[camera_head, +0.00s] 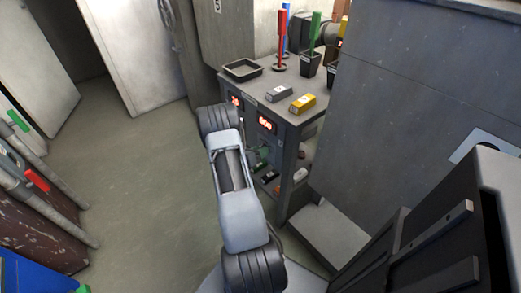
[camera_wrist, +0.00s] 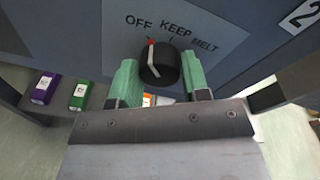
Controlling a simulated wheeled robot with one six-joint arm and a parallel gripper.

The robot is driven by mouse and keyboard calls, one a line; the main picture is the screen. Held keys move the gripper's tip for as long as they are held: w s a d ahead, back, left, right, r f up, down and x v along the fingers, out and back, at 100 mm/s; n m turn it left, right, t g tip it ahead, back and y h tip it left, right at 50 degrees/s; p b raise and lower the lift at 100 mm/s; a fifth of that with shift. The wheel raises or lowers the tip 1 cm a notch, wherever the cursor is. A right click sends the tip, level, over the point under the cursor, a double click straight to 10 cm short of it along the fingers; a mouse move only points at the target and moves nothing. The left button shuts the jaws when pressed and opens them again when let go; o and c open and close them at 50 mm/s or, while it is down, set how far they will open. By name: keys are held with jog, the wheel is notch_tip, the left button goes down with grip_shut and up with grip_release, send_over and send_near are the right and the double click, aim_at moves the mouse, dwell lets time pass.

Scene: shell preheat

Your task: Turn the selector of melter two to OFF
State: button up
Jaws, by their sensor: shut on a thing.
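The selector (camera_wrist: 160,65) is a round black knob with a red and white pointer line, on a panel with a grey label plate (camera_wrist: 222,24). The plate reads OFF, KEEP and MELT, and a "2" tag (camera_wrist: 302,15) is at the right. The pointer points up and slightly left, toward the OFF side. My gripper (camera_wrist: 159,70) has its green fingers on either side of the knob, shut on it. In the head view, my arm hides most of the panel front, and the selector cannot be made out.
In the head view, a bench (camera_head: 310,118) has red displays (camera_head: 266,124) on its front. A black tray (camera_head: 243,69), grey and yellow boxes (camera_head: 304,103) and upright coloured tools stand on top. A grey cabinet (camera_head: 410,110) is close on the right.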

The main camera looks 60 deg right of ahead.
jog(key=shift+n, duration=0.3)
dwell(0.4)
jog(key=o, duration=0.9)
jog(key=p+v, duration=0.2)
jog(key=v, duration=1.1)
jog(key=shift+w+a, duration=0.2)
jog(key=shift+a, duration=0.15)
